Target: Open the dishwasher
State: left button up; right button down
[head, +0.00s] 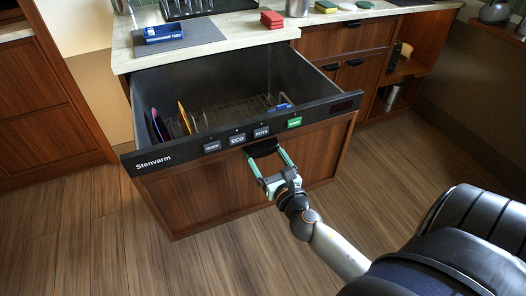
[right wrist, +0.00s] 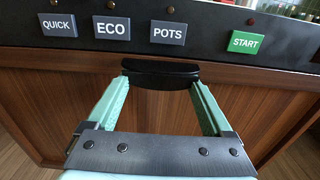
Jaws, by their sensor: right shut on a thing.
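The dishwasher (head: 160,178) is a drawer with a dark front strip marked Stenvarm and a wooden panel below. It stands pulled out from under the counter, its dark tub and wire rack (head: 225,114) showing from above. A few plates stand at the rack's left and a blue item lies at its right. My right gripper (head: 265,158) is shut on the black handle (right wrist: 160,73) below the strip's buttons; the right wrist view shows the handle between the pale green fingers. My left gripper is not in view.
The counter (head: 240,32) above holds a blue box of dishwasher tabs (head: 163,33) on a grey mat, red sponges (head: 271,19) and metal containers. Wooden drawers and an open shelf (head: 402,72) stand to the right. The wooden floor (head: 110,235) in front is clear.

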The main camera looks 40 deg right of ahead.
dwell(0.3)
grip_release()
jog(key=shift+s, duration=0.15)
jog(key=b+v, duration=0.4)
jog(key=v, duration=0.8)
jog(key=shift+s+b, duration=0.2)
jog(key=shift+b, duration=0.1)
jog(key=shift+f, duration=0.1)
